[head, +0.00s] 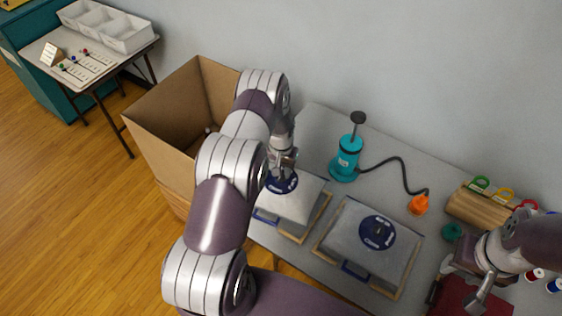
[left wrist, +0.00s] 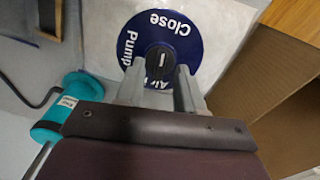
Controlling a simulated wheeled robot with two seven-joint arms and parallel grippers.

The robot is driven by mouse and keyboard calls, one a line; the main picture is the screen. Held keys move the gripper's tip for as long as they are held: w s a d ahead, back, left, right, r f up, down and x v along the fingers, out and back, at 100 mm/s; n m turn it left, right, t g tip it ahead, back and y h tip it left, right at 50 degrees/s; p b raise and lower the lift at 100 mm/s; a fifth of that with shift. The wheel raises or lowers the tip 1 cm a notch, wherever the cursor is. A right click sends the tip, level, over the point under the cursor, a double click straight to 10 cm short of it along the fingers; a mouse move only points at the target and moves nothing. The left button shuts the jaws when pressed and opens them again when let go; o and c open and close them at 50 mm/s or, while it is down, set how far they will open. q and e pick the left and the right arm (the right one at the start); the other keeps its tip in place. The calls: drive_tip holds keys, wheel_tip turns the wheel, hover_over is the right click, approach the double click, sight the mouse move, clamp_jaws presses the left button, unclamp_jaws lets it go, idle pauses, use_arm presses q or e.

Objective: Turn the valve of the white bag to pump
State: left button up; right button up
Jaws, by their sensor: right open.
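The whiter of two bags (head: 306,205) lies in a wooden frame on the grey table, left of the other bag. My left gripper (left wrist: 160,85) is over this dial, one finger at either side of the knob. Whether they press it is unclear. It also shows in the head view (head: 282,168). My right gripper (head: 463,283) is open and empty at the lower right.
A second bag (head: 350,225) with a blue valve lies to the right. A teal hand pump (head: 346,160) with a black hose and orange nozzle (head: 418,204) stands behind. A large cardboard box (head: 160,125) is to the left. Spools and rolls (head: 480,184) crowd the right end.

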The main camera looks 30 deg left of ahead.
use_arm(q)
wheel_tip(320, 180, up, 12)
drive_tip(key=b, duration=0.3)
drive_tip(key=shift+b, duration=0.4)
drive_tip(key=shift+f, duration=0.1)
